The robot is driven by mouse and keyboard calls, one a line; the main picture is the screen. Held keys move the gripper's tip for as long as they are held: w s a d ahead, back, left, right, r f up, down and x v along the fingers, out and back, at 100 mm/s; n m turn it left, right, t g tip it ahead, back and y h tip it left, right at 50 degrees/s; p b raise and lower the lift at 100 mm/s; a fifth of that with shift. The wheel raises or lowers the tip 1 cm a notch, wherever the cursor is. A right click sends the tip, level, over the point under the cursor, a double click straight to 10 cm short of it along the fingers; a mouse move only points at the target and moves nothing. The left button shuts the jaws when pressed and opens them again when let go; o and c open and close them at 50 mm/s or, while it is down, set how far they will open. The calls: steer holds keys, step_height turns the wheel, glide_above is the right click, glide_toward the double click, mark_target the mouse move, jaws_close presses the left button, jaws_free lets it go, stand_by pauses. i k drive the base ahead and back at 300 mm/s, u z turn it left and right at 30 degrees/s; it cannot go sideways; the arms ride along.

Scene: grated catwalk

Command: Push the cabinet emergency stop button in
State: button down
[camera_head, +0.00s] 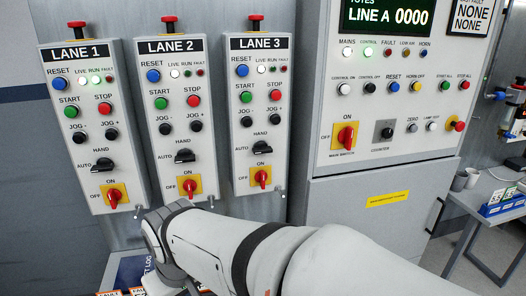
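The grey cabinet (330,165) stands right of centre, its sloped control panel facing me. A red button with a little yellow at its edge (458,126) sits at the panel's lower right, beside the lamp test button (432,127). It looks like the cabinet emergency stop; its label is not readable, and I cannot tell whether it is in or out. Nothing touches it. My arm crosses the bottom of the picture from the right, its wrist below the lane boxes, well left of and below that button. My gripper's fingers do not show.
Three lane boxes, Lane 1 (90,140), Lane 2 (181,130) and Lane 3 (262,125), hang at left, each with a red mushroom button on top. A red main switch (345,136) is on the cabinet. A table (462,195) with cups stands at right.

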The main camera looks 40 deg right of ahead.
mark_target(459, 126)
steer(key=z, duration=2.25)
